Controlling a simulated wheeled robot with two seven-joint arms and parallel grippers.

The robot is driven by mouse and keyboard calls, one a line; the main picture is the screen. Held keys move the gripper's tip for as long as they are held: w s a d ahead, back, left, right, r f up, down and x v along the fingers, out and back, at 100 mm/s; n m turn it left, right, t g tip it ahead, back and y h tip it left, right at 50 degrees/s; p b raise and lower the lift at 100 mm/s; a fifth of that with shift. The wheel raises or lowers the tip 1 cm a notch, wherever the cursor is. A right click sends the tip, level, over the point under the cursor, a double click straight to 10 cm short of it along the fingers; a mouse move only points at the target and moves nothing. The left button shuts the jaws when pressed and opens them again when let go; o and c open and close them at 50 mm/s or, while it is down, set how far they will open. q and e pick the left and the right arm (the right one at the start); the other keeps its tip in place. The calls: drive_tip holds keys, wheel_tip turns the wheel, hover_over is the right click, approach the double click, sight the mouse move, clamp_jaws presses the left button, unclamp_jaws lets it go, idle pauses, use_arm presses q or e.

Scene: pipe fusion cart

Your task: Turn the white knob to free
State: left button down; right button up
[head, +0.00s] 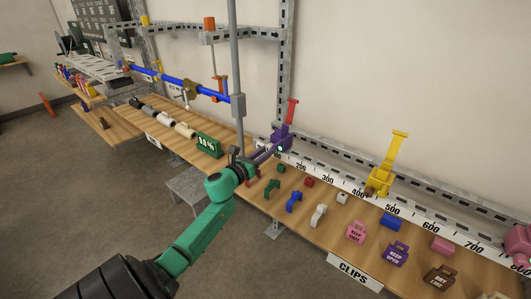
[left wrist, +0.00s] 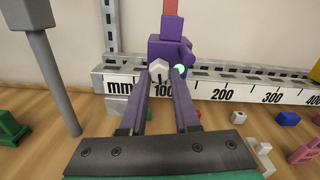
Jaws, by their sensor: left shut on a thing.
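The white knob (left wrist: 158,70) is a small faceted knob with a dark mark, on the front of a purple block (left wrist: 168,50) on the rail. In the head view the purple block (head: 283,134) has a red lever standing up from it, and the knob is hard to make out. My left gripper (left wrist: 160,82) has its two purple fingers at either side of the knob and is shut on it. A green light glows beside the knob. In the head view the left gripper (head: 276,149) reaches the block's front. My right gripper is not in view.
A white ruler (head: 350,184) runs along the rail right of the block. A yellow clamp (head: 385,178) stands further right. Several coloured clips lie on the wooden shelf (head: 268,200) below. A grey post (left wrist: 50,70) stands left of my gripper.

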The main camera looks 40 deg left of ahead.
use_arm(q)
drive_tip(key=n+p, duration=0.1)
drive_tip(key=n, duration=0.5)
drive_tip(key=n+p, duration=0.2)
drive_tip(key=n, duration=0.4)
drive_tip(key=r+n+p, duration=0.1)
drive_tip(key=n+p, duration=0.1)
drive_tip(key=n, duration=0.5)
drive_tip(key=shift+d, duration=0.2)
drive_tip(key=n+p, duration=0.1)
drive_tip(key=n, duration=0.2)
drive_tip(key=shift+n+p, duration=0.3)
drive_tip(key=shift+p, duration=0.05)
drive_tip(key=n+p, duration=0.1)
drive_tip(key=n, duration=0.3)
drive_tip(key=shift+a+p, duration=0.1)
drive_tip(key=shift+p, duration=0.3)
drive_tip(key=shift+n+p, duration=0.45)
drive_tip(key=shift+n, duration=1.45)
drive_tip(key=c, duration=0.6)
unclamp_jaws()
drive_tip(key=shift+a, duration=0.1)
drive_tip(key=shift+c, duration=0.2)
